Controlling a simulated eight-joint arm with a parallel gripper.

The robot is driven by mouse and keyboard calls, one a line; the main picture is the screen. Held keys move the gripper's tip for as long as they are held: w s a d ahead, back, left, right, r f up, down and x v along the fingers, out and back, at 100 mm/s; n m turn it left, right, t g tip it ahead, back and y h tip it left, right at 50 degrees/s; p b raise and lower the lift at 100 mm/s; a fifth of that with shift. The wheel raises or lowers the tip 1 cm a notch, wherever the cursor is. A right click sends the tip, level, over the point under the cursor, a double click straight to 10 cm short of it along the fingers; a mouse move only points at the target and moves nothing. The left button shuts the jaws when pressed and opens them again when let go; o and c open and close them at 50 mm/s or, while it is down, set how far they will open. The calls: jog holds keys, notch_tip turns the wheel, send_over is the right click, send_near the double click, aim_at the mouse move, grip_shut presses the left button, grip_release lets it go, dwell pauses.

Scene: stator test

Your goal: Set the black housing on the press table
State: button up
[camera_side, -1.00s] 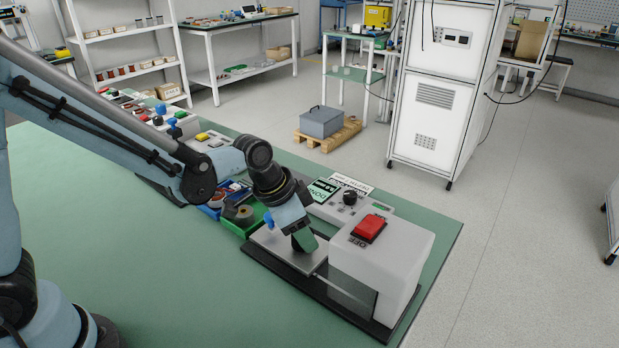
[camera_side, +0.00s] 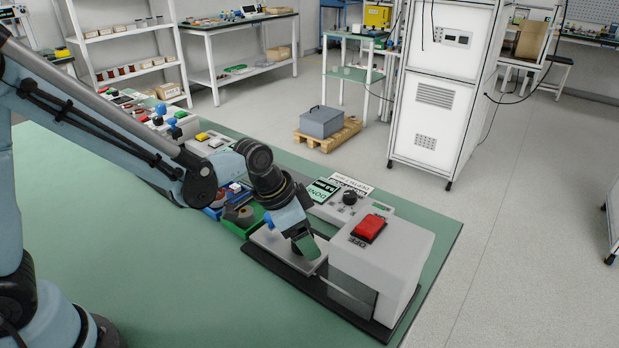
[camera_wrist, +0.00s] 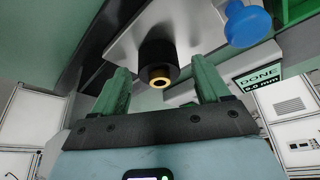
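The black housing (camera_wrist: 158,62), a short dark cylinder with a brass-coloured ring at its near end, shows in the wrist view on the pale metal plate of the press table (camera_wrist: 117,33). In the side view the press table (camera_side: 277,246) lies left of the white press body, and my gripper hides most or all of the housing. My gripper (camera_wrist: 162,80) has its green fingers spread on either side of the housing, with a visible gap on each side. In the side view my gripper (camera_side: 308,246) is low over the plate.
The white press body (camera_side: 405,260) with a red OFF switch (camera_side: 369,228) stands right of my gripper. A green bin (camera_side: 243,222) is close on the left. A DONE display (camera_side: 322,190) and a control box stand behind. The green table is clear in front.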

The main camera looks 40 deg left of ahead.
jog(key=shift+r, duration=0.1)
jog(key=v, duration=1.2)
jog(key=shift+s, duration=0.1)
dwell(0.6)
jog(key=s+a+n+t+y, duration=0.2)
jog(key=s+a+n, duration=0.4)
jog(key=a, duration=0.3)
jog(key=shift+s+f+n+t, duration=0.45)
jog(key=shift+s+t, duration=0.15)
jog(key=shift+t, duration=0.2)
